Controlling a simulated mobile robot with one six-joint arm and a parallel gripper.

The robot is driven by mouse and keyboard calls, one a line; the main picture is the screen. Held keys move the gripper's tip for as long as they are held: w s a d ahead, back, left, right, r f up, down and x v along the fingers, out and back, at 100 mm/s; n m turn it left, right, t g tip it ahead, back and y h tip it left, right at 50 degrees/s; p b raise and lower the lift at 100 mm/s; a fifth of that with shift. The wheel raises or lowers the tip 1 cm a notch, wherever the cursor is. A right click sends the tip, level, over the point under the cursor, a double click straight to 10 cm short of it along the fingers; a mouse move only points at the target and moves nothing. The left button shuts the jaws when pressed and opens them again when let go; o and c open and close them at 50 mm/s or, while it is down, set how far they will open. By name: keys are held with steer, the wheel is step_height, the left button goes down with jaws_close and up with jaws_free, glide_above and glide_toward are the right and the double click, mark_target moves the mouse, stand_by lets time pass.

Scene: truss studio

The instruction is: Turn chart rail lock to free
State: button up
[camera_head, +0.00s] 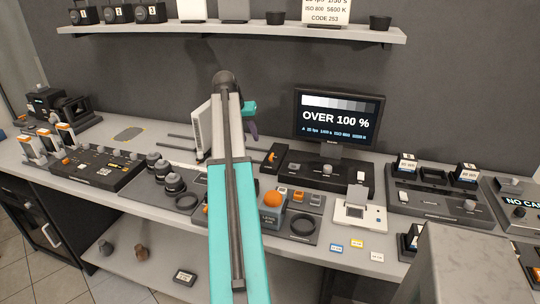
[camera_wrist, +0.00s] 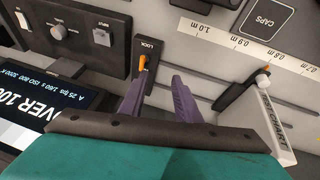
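The chart rail lock is a small black plate (camera_wrist: 149,55) marked LOCK, with an orange lever (camera_wrist: 143,63) on it, in the upper middle of the wrist view. The lever lies close to the LOCK word; the plate's lower end is partly hidden by a finger. In the head view the lock (camera_head: 273,158) stands left of the monitor. My gripper (camera_wrist: 157,86) has two purple fingers spread apart with nothing between them. The left fingertip is just below the lever in the picture; I cannot tell whether they touch. In the head view my gripper (camera_head: 253,122) is partly hidden by my arm.
The white test chart (camera_wrist: 274,122) stands on the rail, right of my fingers, beside a distance scale (camera_wrist: 243,45). The monitor (camera_head: 338,117) and a black control box (camera_head: 326,172) stand right of the lock. A caps tray (camera_wrist: 266,19) lies beyond the scale.

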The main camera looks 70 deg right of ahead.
mark_target(271, 158)
steer(key=s, duration=0.1)
steer(key=s+d, duration=0.1)
steer(key=s, duration=0.1)
steer(key=shift+s+d+r+m+g, duration=0.2)
steer(key=shift+d+r+m+g, duration=0.1)
steer(key=shift+d+r, duration=0.1)
steer(key=shift+f, duration=0.1)
steer(key=shift+p+x, duration=1.55)
steer(key=shift+x, duration=5.25)
steer(key=shift+d, duration=0.15)
